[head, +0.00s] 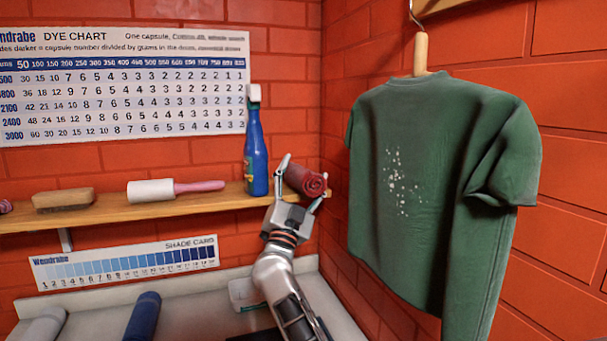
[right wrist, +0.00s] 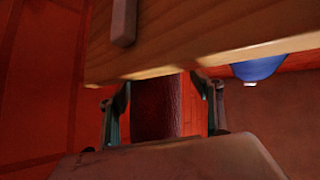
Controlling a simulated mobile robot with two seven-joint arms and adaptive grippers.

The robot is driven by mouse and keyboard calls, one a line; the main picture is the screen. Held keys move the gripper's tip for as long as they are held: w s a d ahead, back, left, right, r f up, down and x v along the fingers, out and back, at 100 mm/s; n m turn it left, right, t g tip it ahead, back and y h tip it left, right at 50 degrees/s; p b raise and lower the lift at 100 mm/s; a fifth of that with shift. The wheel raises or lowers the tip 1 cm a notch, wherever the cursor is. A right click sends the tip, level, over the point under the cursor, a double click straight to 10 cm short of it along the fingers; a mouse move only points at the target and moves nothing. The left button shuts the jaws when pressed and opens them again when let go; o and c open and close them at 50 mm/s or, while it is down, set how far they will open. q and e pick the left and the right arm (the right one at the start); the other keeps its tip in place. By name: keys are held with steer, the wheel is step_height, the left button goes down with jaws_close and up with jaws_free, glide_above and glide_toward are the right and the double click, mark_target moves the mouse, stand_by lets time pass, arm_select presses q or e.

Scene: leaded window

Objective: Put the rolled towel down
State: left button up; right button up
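The rolled towel (head: 305,180) is dark red, with its spiral end facing right. It lies at the right end of the wooden wall shelf (head: 128,208), near the wall corner. My right gripper (head: 304,180) is at the shelf's front edge with one finger on each side of the towel. In the right wrist view the towel (right wrist: 155,108) stands between the spread fingers (right wrist: 160,105), with a gap showing beside the finger on the right. The fingers look open. The towel's contact with the shelf is hidden. My left gripper is out of view.
A blue bottle (head: 256,152) stands on the shelf just left of the towel. A lint roller (head: 172,190) and a brush (head: 63,200) lie farther left. A green shirt (head: 430,180) hangs to the right. Below is a counter (head: 190,309) with a blue roll (head: 143,315).

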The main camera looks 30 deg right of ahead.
steer(key=shift+r, duration=0.15)
steer(key=b+v, duration=0.1)
steer(key=v, duration=1.1)
steer(key=shift+b, duration=0.3)
